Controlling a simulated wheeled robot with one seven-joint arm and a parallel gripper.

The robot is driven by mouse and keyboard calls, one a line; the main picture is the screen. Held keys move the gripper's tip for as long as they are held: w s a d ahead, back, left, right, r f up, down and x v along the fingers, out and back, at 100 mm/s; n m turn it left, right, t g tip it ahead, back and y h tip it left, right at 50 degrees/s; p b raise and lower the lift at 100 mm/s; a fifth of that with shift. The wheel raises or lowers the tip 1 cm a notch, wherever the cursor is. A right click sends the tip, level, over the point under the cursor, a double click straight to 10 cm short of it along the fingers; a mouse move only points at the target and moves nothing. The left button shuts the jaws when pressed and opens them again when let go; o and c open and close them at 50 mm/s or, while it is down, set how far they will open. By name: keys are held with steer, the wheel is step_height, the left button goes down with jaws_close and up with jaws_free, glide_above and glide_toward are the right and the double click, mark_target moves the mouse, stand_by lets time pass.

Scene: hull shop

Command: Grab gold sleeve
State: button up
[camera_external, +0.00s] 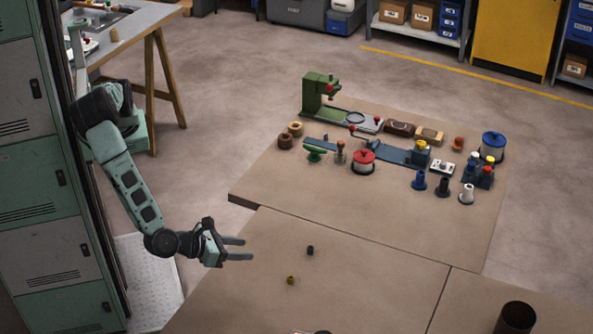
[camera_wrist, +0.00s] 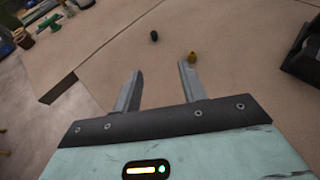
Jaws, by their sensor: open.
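The gold sleeve (camera_external: 290,280) is a small yellow-brown cylinder on the bare near table, and it also shows in the wrist view (camera_wrist: 192,57), just beyond the tip of the right finger. A small dark sleeve (camera_external: 310,250) stands a short way from it, seen too in the wrist view (camera_wrist: 154,36). My gripper (camera_external: 245,249) is open and empty, with its two fingers apart, left of both sleeves in the external view. In the wrist view my gripper (camera_wrist: 160,80) points toward the sleeves without touching either one.
The far table (camera_external: 380,220) holds a green press (camera_external: 318,95), spools and several small parts. A dark open cylinder (camera_external: 516,318) stands at the near right. Lockers (camera_external: 45,180) flank my arm at left. The near table around the sleeves is clear.

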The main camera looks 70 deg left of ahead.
steer(key=s+d, duration=0.1)
steer(key=s+d+f+m+h, duration=0.1)
steer(key=s, duration=0.1)
steer(key=s+d+m, duration=0.1)
steer(key=s, duration=0.1)
steer(key=shift+d+f+h, duration=0.2)
steer(key=shift+f+h, duration=0.1)
steer(key=shift+f, duration=0.05)
steer(key=shift+d+f+t, duration=0.15)
steer(key=shift+d+t, duration=0.05)
steer(key=shift+t, duration=0.1)
steer(key=p, duration=0.2)
glide_toward(289, 277)
steer(key=x, duration=0.2)
steer(key=shift+w+a+f, duration=0.1)
steer(key=shift+w+a, duration=0.1)
steer(key=shift+w, duration=0.15)
steer(key=shift+d+p+x, duration=0.15)
steer(key=shift+p+x, duration=0.1)
steer(key=shift+x, duration=1.3)
steer(key=shift+d+p+x, duration=0.1)
steer(key=shift+p+x, duration=0.15)
steer(key=shift+x, duration=1.3)
jaws_close()
